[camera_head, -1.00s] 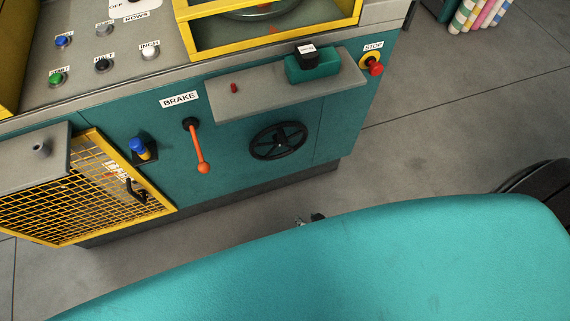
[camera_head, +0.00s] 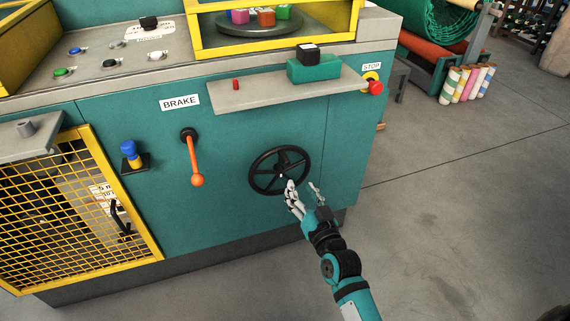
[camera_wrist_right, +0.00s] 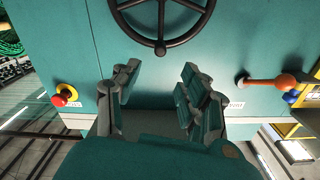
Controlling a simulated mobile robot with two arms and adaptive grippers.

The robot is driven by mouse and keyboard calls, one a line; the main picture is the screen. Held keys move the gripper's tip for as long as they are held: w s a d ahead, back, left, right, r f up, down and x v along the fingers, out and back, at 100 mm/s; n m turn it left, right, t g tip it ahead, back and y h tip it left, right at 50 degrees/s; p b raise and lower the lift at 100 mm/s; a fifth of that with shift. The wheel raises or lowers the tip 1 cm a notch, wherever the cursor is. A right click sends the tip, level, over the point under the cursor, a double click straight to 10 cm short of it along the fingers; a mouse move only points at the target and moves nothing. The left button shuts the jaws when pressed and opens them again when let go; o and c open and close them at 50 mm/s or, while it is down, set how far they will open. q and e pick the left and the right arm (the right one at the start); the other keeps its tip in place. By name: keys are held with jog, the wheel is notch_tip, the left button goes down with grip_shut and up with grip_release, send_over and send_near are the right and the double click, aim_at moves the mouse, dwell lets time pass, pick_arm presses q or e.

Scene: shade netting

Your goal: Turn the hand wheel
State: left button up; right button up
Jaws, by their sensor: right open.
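The black spoked hand wheel (camera_head: 256,181) is mounted on the teal front panel of the machine, below a grey shelf. My right gripper (camera_head: 304,188) is open and empty in front of the wheel's lower right side. In the head view its left finger overlaps the wheel's rim; I cannot tell whether it touches. In the right wrist view the wheel (camera_wrist_right: 162,47) is at the top centre, beyond the spread fingers of the gripper (camera_wrist_right: 155,85), and nothing is between them. My left gripper is not in view.
An orange brake lever (camera_head: 195,160) hangs left of the wheel. The grey shelf (camera_head: 250,103) juts out above it, carrying a teal block (camera_head: 314,68). A red stop button (camera_head: 375,87) is at the right corner. A yellow mesh guard (camera_head: 75,215) stands left.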

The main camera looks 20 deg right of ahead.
aim_at(288, 165)
jog(key=w+b, duration=0.1)
jog(key=w, duration=0.7)
jog(key=shift+a+b, duration=0.15)
jog(key=shift+b, duration=0.15)
jog(key=w+b, duration=0.1)
jog(key=w, duration=0.3)
jog(key=shift+w+f, duration=0.1)
jog(key=shift+w, duration=0.15)
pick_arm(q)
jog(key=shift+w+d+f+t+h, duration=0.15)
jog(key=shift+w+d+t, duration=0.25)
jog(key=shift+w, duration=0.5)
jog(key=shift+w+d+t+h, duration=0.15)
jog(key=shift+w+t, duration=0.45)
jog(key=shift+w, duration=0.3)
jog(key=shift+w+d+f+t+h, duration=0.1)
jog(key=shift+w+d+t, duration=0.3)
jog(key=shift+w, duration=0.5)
pick_arm(e)
jog(key=shift+w+a, duration=0.1)
jog(key=shift+w, duration=0.25)
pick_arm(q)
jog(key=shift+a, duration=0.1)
pick_arm(e)
grip_shut()
